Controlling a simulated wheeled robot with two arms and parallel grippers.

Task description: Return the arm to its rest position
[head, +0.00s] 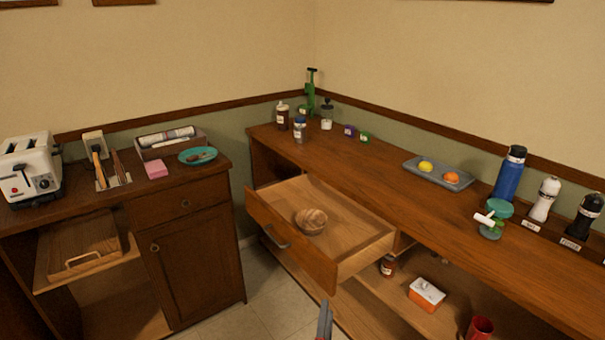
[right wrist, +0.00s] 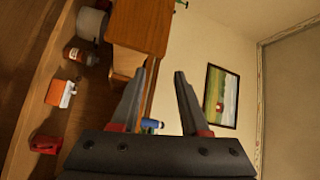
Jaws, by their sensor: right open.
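My right gripper (head: 325,318) shows only as a fingertip at the bottom edge of the head view, in front of the open drawer and apart from it. In the right wrist view my right gripper (right wrist: 160,88) has its two fingers spread with nothing between them that it holds. The view there is turned on its side. My left gripper is in neither view.
An open drawer (head: 345,205) holding a wooden bowl (head: 311,221) juts from the right counter (head: 385,145). An orange and white box (head: 426,294) and a red cup (head: 480,328) stand on the lower shelf. Floor (head: 285,300) shows between the cabinets.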

